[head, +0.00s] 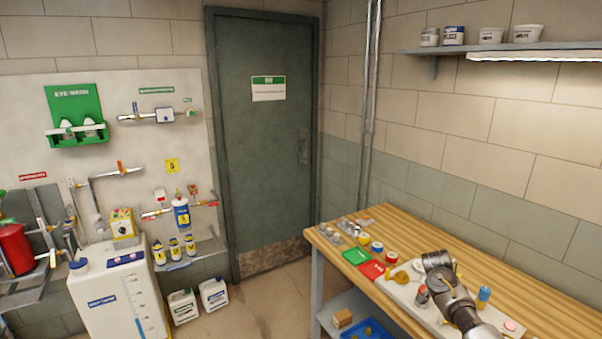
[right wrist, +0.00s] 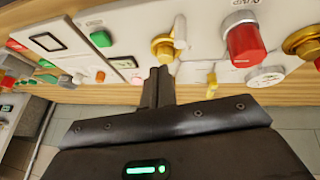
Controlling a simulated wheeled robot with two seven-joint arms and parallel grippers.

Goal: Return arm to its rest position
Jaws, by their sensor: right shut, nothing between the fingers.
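My right arm (head: 455,296) reaches in from the bottom right of the head view, over the wooden workbench. Its gripper is hard to make out there. In the right wrist view my right gripper (right wrist: 160,74) is shut and empty, its dark fingers together. Its tips are close to a white panel with a brass fitting (right wrist: 163,48) that has a pale lever; I cannot tell whether they touch. A red knob (right wrist: 244,44) is to the right of the tips, and a green button (right wrist: 101,39) is to the left. My left gripper is in neither view.
The workbench (head: 510,280) holds a green tray (head: 356,256), a red tray (head: 372,270) and small parts. A wall shelf (head: 500,47) with tubs hangs above. A white tank (head: 112,295) stands at left. Clear floor lies before the closed door (head: 262,140).

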